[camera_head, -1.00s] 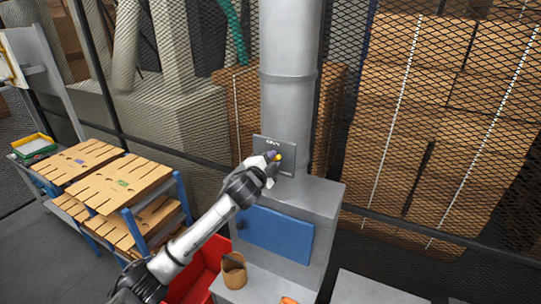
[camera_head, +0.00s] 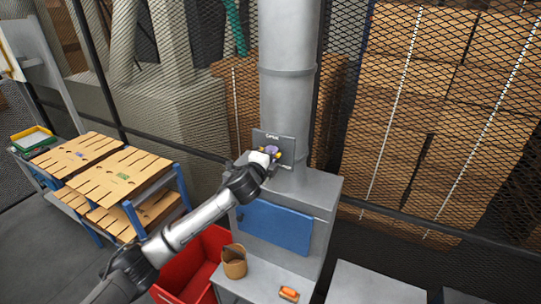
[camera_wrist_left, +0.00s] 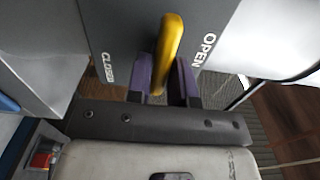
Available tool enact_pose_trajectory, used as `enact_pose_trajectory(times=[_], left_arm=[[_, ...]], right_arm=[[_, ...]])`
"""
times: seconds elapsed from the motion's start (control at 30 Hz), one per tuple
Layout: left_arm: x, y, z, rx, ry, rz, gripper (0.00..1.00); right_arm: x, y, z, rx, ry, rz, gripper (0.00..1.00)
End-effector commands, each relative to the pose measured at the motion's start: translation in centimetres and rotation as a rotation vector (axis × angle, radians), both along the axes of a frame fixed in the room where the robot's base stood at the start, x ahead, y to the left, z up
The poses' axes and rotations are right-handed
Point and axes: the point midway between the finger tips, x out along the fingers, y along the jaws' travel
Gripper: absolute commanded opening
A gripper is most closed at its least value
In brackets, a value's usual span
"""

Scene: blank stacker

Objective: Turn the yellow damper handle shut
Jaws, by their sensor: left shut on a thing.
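The yellow damper handle (camera_wrist_left: 169,45) stands out from a grey plate (camera_wrist_left: 115,30) in the left wrist view. The plate carries the word CLOSED on the left of the handle and OPEN on the right. My left gripper (camera_wrist_left: 166,82) is shut on the handle, with one purple finger on each side of it. In the head view my left gripper (camera_head: 270,155) is at the grey plate (camera_head: 288,142) on the front of the round duct (camera_head: 288,90), and it hides most of the handle. My right gripper is not in view.
Below the plate is a grey cabinet with a blue door (camera_head: 274,228). A brown pot (camera_head: 233,262) and an orange-topped item (camera_head: 289,294) rest on the ledge below. A red bin (camera_head: 195,275) stands under my left arm. Mesh fencing (camera_head: 430,120) runs behind.

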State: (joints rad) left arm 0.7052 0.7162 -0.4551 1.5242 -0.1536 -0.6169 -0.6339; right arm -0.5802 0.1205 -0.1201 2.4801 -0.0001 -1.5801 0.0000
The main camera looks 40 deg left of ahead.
Motion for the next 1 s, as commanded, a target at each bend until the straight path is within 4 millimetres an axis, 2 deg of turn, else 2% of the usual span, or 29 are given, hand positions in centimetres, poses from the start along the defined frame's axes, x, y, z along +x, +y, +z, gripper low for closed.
enact_pose_trajectory(times=[0.27,0.3,0.5,0.77,0.87,1.0], left_arm=[[0.0,0.0,-0.1,-0.002,0.003,0.0,0.0],[0.0,0.0,-0.1,-0.002,0.003,0.0,0.24],[0.0,0.0,-0.1,-0.002,0.002,0.0,0.41],[-0.1,0.0,-0.1,-0.002,0.001,0.0,0.41],[-0.7,-0.1,-0.2,-0.001,0.001,0.001,0.41],[-2.4,-0.5,-0.3,-0.001,0.0,-0.001,0.41]], right_arm=[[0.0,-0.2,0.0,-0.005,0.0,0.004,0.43],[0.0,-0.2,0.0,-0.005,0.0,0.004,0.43],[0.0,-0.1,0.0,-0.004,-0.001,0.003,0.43],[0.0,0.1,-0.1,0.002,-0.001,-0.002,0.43],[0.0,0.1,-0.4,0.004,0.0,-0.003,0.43],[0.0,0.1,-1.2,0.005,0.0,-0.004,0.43]])
